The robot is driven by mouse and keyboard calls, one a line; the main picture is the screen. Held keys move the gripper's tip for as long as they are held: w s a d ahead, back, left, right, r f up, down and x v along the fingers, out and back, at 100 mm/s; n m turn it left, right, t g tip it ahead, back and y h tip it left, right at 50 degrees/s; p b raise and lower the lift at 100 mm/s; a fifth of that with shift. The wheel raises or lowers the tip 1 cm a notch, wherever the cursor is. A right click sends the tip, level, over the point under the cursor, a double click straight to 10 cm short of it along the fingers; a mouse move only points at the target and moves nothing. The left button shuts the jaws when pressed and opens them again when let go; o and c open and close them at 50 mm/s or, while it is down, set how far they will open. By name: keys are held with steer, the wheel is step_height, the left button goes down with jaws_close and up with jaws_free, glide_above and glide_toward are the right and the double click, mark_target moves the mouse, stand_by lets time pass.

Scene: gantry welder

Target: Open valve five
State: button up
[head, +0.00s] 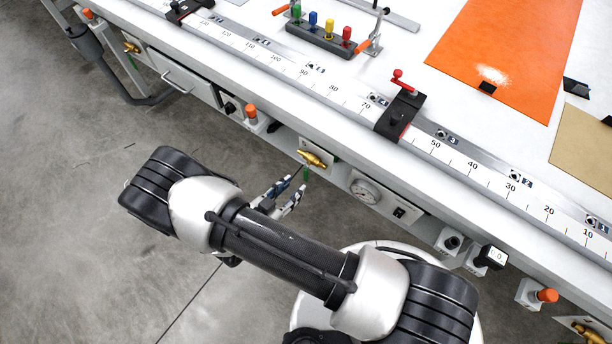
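A brass valve (314,159) with a lever-like handle is mounted on a light plate on the table's front face. A small green piece (306,174) shows just below it. My gripper (295,187) is just below and left of this valve in the picture, its two fingers apart with nothing seen between them. I see no contact with the valve. Another brass valve (132,47) is at the far upper left of the front face. A third brass valve (588,332) is partly cut off at the lower right. I cannot read which valve is number five.
A pressure gauge (365,190) and a switch (399,212) sit right of the middle valve. An orange knob (252,114) is to its left. A ruler rail (330,88) with a black clamp stop (400,115) runs along the table edge. Grey floor (80,230) is clear at left.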

mark_target(305, 177)
steer(key=b+x, duration=0.1)
steer(key=x, duration=0.7)
steer(key=shift+w+d+f+b, duration=0.1)
steer(key=shift+w+f+b, duration=0.1)
steer(key=shift+b, duration=0.2)
steer(key=shift+c, duration=0.5)
jaws_close()
